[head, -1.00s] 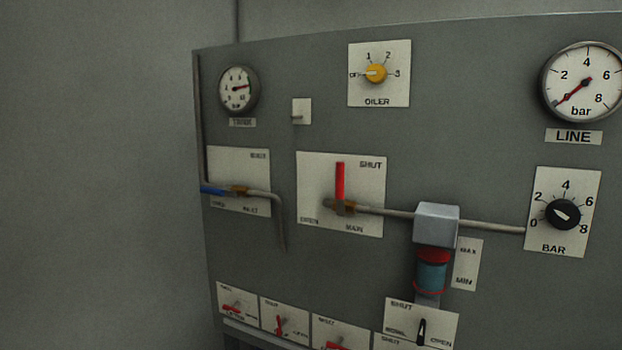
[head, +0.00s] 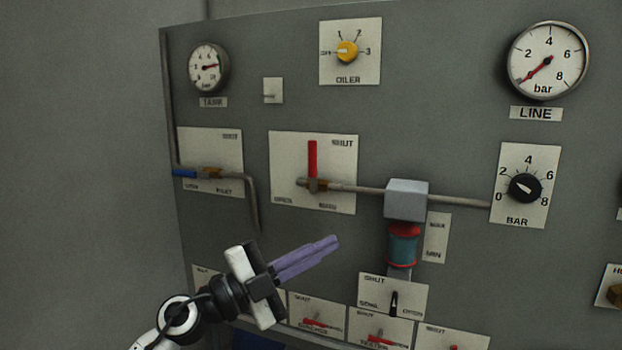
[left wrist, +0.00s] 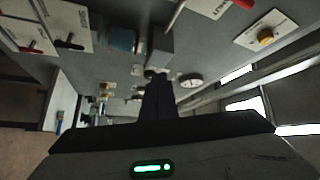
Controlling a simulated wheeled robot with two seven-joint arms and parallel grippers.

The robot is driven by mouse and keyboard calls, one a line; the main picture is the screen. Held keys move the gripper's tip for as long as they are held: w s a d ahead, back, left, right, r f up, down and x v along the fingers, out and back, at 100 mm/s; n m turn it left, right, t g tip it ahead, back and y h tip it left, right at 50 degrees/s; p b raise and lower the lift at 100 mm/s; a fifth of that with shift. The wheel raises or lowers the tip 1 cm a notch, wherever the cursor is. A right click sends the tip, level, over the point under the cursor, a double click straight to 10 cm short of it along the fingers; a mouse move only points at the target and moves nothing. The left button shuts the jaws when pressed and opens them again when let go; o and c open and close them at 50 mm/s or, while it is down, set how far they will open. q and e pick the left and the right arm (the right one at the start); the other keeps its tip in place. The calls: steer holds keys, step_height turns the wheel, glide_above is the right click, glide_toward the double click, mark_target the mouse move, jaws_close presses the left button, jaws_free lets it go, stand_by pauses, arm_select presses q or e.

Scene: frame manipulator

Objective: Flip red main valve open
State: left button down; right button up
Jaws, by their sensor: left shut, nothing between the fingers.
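The red main valve lever (head: 312,158) stands upright on its white plate (head: 340,172), pointing toward the SHUT mark, on a brass body on the grey pipe. My left gripper (head: 335,242) is shut and empty, its purple fingers together, below the valve plate and apart from it in the head view. In the left wrist view the shut fingers (left wrist: 158,85) show as a dark shape, and part of a red lever (left wrist: 243,3) is at the top edge. My right gripper is not in view.
A grey block (head: 406,200) with a blue and red cylinder (head: 403,245) sits right of the valve. A blue-handled inlet valve (head: 184,173) is at the left. Red-lever plates (head: 318,322) line the panel bottom. The LINE gauge (head: 547,60) reads near zero.

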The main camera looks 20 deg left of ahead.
mark_target(311, 160)
arm_select(q)
steer(key=w+a+r+m+y, duration=0.3)
steer(key=a+r, duration=0.5)
steer(key=r, duration=0.4)
steer(key=shift+w+y, duration=0.45)
steer(key=shift+y, duration=0.25)
steer(key=shift+w+d, duration=0.1)
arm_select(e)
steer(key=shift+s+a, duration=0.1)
arm_select(q)
steer(key=w, duration=0.3)
steer(key=w+d+p, duration=0.1)
steer(key=w, duration=0.2)
steer(key=w+d+p, duration=0.1)
steer(key=w, duration=0.2)
steer(key=shift+d, duration=0.2)
steer(key=shift+w+a, duration=0.1)
steer(key=shift+a, duration=0.4)
steer(key=shift+g, duration=0.3)
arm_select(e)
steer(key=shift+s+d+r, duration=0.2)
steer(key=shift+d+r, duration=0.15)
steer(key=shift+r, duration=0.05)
